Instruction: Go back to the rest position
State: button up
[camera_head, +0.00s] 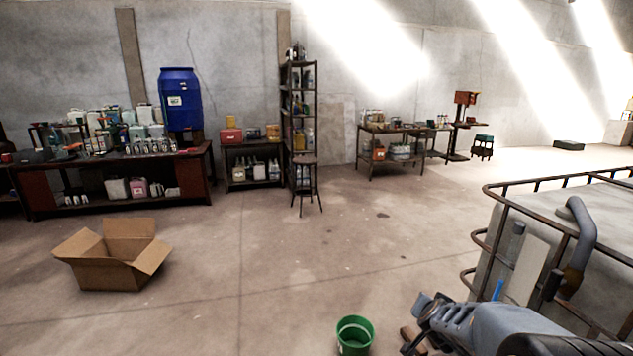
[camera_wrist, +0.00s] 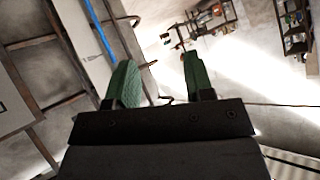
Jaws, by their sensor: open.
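My gripper (camera_wrist: 158,78) shows in the wrist view with its two green-padded fingers apart. Nothing shows between them. In the head view my arm comes in from the lower right, beside the caged tank; the gripper itself cannot be made out clearly there. A blue rod (camera_wrist: 98,32) shows in the wrist view to the left of the fingers, by the tank's bars. A short blue piece (camera_head: 497,290) also shows at the tank in the head view, partly hidden by my arm.
The caged tank (camera_head: 518,225) stands close on the right. A green bucket (camera_head: 355,338) is on the floor near my arm. An open cardboard box (camera_head: 105,275) lies left. A laden workbench (camera_head: 40,190) and shelf (camera_head: 284,120) line the wall. The middle floor is clear.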

jog(key=s+a+n+g+y, duration=0.25)
jog(key=s+a+y, duration=0.2)
jog(key=a, duration=0.35)
jog(key=s+a+r+n+g, duration=0.1)
jog(key=s+a+r+n, duration=0.1)
jog(key=s, duration=0.5)
jog(key=s+a+r+n+g, duration=0.2)
jog(key=s+n, duration=0.1)
jog(key=s, duration=0.5)
jog(key=shift+a+r+n, duration=0.2)
jog(key=shift+r+n, duration=0.15)
jog(key=shift+g+h, duration=0.25)
jog(key=shift+c, duration=0.5)
jog(key=shift+d, duration=0.1)
